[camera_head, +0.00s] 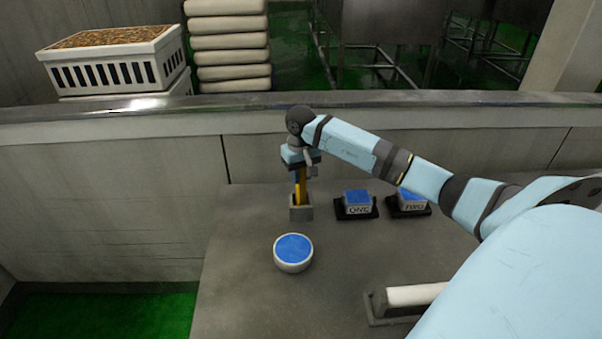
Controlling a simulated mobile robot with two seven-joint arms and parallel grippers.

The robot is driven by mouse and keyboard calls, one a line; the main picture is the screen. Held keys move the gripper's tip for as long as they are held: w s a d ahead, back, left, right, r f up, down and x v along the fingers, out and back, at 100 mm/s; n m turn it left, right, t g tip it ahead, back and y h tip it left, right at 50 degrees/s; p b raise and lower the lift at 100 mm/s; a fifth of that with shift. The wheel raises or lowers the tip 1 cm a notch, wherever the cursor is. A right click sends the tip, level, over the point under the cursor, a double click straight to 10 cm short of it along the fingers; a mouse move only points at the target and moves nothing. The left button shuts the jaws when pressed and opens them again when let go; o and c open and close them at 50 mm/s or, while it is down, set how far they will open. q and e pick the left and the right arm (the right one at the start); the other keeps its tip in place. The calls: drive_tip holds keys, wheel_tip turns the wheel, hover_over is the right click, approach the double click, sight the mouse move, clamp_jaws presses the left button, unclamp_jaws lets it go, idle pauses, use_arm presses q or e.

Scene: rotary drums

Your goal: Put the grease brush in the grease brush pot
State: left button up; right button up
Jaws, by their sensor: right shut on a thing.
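My right gripper (302,172) points down over the far part of the grey table and is shut on the grease brush. The grease brush (300,190) shows as a narrow upright yellow piece below the jaws. The small square grey grease brush pot (301,214) stands on the table directly under the gripper. The brush's lower end meets the pot's opening and looks to be inside its rim. I cannot tell how deep it goes or whether it touches the bottom. My left gripper is not in view.
A round white tub with a blue top (293,252) stands nearer on the table (235,260). Two blue-topped blocks, one marked ONE (357,203) and another (408,201), sit right of the pot. A white roller (415,294) lies front right. A low wall (110,200) runs behind.

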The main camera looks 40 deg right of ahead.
drive_tip(key=shift+f, duration=0.2)
drive_tip(key=o, duration=0.9)
drive_tip(key=shift+r, duration=0.1)
drive_tip(key=shift+r, duration=0.2)
drive_tip(key=shift+w+r, duration=0.1)
drive_tip(key=shift+r, duration=0.25)
wheel_tip(320, 180, up, 11)
drive_tip(key=shift+r+b, duration=0.1)
drive_tip(key=shift+b, duration=0.8)
